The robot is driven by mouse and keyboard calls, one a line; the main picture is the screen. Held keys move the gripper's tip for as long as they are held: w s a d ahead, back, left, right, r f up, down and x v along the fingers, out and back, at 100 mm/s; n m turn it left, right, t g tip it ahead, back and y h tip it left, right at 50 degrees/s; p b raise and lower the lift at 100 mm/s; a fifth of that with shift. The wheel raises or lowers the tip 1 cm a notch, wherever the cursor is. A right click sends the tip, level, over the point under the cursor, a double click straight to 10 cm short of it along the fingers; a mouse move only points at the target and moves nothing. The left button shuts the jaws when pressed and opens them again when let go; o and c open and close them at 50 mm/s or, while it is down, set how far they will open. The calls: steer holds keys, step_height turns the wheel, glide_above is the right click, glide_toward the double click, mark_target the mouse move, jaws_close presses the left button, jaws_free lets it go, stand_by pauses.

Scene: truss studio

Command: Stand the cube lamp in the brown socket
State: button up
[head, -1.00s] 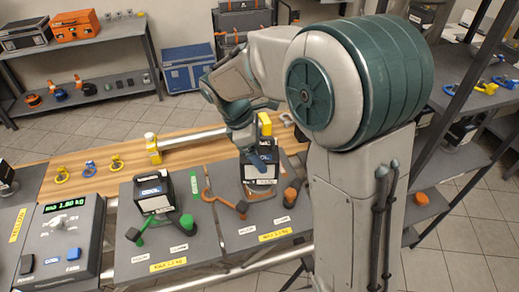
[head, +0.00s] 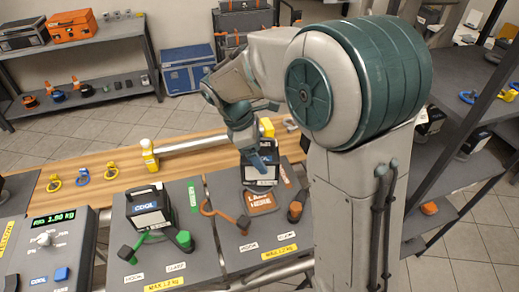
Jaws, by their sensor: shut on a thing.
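My gripper (head: 263,163) is shut on a dark cube lamp (head: 261,181) with a white label strip on its lower front. The arm hides part of the lamp's top. The lamp is over the back part of the right grey panel. The brown socket (head: 262,202), a lettered patch on that panel, shows just below the lamp in the picture. I cannot tell whether the lamp touches the panel or hangs above it. A brown hook (head: 222,214) lies left of the socket and a brown clamp knob (head: 295,211) to its right.
A second cube lamp (head: 148,206) marked COOL stands on the left panel, by a green clamp knob (head: 184,240). A control box with a green display (head: 54,217) is farther left. Shelves stand at right.

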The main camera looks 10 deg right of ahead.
steer(key=shift+f+b, duration=1.45)
steer(key=shift+f, duration=0.5)
steer(key=shift+f+b, duration=0.9)
steer(key=shift+f, duration=0.9)
steer(key=o, duration=2)
steer(key=shift+f, duration=0.1)
